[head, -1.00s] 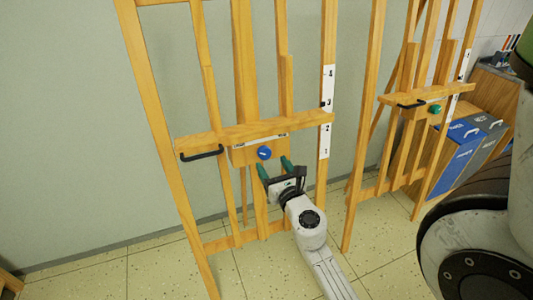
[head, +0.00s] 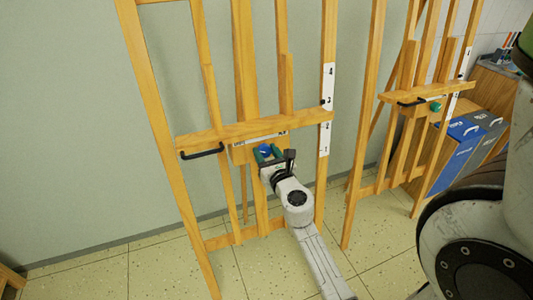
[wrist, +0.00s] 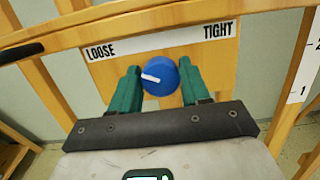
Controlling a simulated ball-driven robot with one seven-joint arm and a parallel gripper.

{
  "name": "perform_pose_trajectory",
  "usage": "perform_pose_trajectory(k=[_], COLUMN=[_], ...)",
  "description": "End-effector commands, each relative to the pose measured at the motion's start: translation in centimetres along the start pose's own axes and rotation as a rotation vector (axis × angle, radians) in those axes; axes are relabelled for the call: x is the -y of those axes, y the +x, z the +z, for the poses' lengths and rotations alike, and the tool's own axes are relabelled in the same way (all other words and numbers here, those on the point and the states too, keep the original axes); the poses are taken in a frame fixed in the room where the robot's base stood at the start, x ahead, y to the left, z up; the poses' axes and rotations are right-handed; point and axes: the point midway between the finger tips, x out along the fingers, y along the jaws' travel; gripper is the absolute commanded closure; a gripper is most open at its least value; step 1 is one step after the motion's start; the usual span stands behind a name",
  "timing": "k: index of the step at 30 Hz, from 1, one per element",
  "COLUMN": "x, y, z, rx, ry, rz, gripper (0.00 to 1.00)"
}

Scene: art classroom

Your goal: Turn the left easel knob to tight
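The left easel's knob (head: 264,149) is round and blue with a white pointer bar. It sits below the ledge of the left easel (head: 240,133). In the wrist view the knob (wrist: 160,75) shows its white bar pointing left, toward the LOOSE end of the label (wrist: 160,39); TIGHT is at the right end. My gripper (head: 268,153) has its green fingers on either side of the knob. In the wrist view my gripper (wrist: 160,84) shows almost no gap between fingers and knob. Whether both fingers press on it I cannot tell.
A black handle (head: 202,153) sticks out of the ledge's left end. A second easel with a green knob (head: 435,106) stands to the right. Blue and grey bins (head: 455,150) are at the far right. The tiled floor in front of the easels is clear.

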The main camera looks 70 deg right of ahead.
Motion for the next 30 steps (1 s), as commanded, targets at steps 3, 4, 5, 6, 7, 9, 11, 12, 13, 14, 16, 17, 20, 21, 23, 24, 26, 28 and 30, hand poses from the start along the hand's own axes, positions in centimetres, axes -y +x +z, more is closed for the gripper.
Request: perform_pose_trajectory(k=[3, 4, 5, 6, 7, 9, 11, 12, 13, 14, 16, 17, 20, 21, 23, 24, 26, 28, 30], x=[0.00, 0.00, 0.00, 0.00, 0.00, 0.00, 0.00, 0.00, -0.01, -0.01, -0.01, -0.01, -0.03, -0.02, 0.00, 0.02, 0.01, -0.14, -0.24], y=[-0.01, -0.01, -0.01, -0.02, -0.02, -0.02, -0.02, -0.02, -0.02, -0.02, -0.02, -0.02, -0.02, -0.02, -0.02, -0.02, -0.02, -0.02, -0.02], z=[0.00, 0.00, 0.00, 0.00, 0.00, 0.00, 0.00, 0.00, 0.00, 0.01, 0.01, 0.01, 0.01, 0.02, 0.02, 0.02, 0.01, 0.00, 0.00], rx=[0.000, 0.000, 0.000, 0.000, 0.000, 0.000, 0.000, 0.000, 0.000, 0.000, 0.000, 0.000, 0.000, 0.000, 0.000, 0.000, 0.000, 0.000, -0.001], ry=[0.000, 0.000, 0.000, 0.000, 0.000, 0.000, 0.000, 0.001, 0.002, 0.003, 0.010, 0.014, 0.034, 0.045, 0.065, 0.078, 0.101, 0.131, 0.165], rz=[0.000, 0.000, 0.000, 0.000, 0.000, 0.000, 0.000, 0.000, 0.000, 0.000, -0.001, -0.002, -0.005, -0.007, -0.011, -0.014, -0.018, -0.020, -0.023], gripper=[0.65, 0.68, 0.71, 0.75, 0.78, 0.85, 0.86, 0.86, 0.86, 0.86, 0.86, 0.86, 0.86, 0.86, 0.86, 0.86, 0.86, 0.86, 0.86])
